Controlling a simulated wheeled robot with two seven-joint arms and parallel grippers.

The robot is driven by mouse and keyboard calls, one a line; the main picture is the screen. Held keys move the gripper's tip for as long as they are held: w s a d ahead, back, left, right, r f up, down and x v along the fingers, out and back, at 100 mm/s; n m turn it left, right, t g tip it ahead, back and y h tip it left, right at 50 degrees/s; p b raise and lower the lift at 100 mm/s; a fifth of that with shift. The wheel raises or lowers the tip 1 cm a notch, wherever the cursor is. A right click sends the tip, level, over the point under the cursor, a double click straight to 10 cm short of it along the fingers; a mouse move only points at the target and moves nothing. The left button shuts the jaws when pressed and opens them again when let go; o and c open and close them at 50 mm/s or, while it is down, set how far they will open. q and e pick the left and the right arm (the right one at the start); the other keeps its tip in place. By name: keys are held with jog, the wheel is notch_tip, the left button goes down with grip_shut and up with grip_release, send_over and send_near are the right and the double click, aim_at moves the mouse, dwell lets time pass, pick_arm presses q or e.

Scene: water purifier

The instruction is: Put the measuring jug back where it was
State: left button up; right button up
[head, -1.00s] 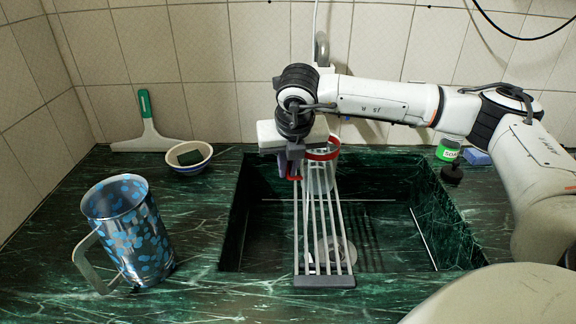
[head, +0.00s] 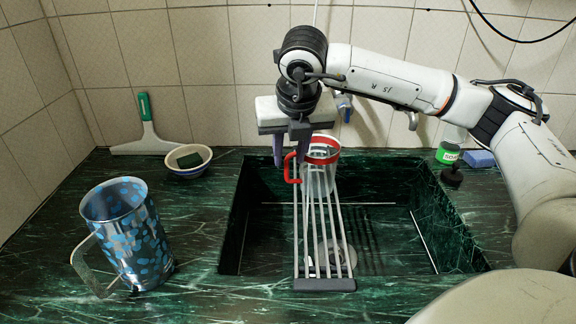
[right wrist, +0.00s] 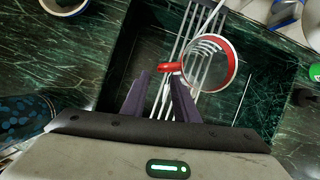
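The measuring jug (head: 320,173) is clear with a red rim and a red handle. It stands upright on the slatted rack (head: 324,284) that spans the sink, near the rack's back end, with its handle toward the left. It also shows in the right wrist view (right wrist: 212,62), the handle pointing at my fingers. My right gripper (head: 289,158) is above and to the left of the jug. Its two purple fingers are apart with nothing between them, and they appear clear of the handle (right wrist: 168,67). My left gripper is not in view.
A blue-spotted metal pitcher (head: 133,238) stands on the left counter. A bowl with a sponge (head: 187,162) and a squeegee (head: 149,137) are behind it. A green jar (head: 447,152) and blue sponge (head: 479,158) are at the back right. The sink basin (head: 390,225) is open beside the rack.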

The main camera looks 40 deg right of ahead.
jog(key=v, duration=0.5)
jog(key=shift+a+r, duration=0.1)
jog(key=shift+r, duration=0.05)
jog(key=shift+s, duration=0.1)
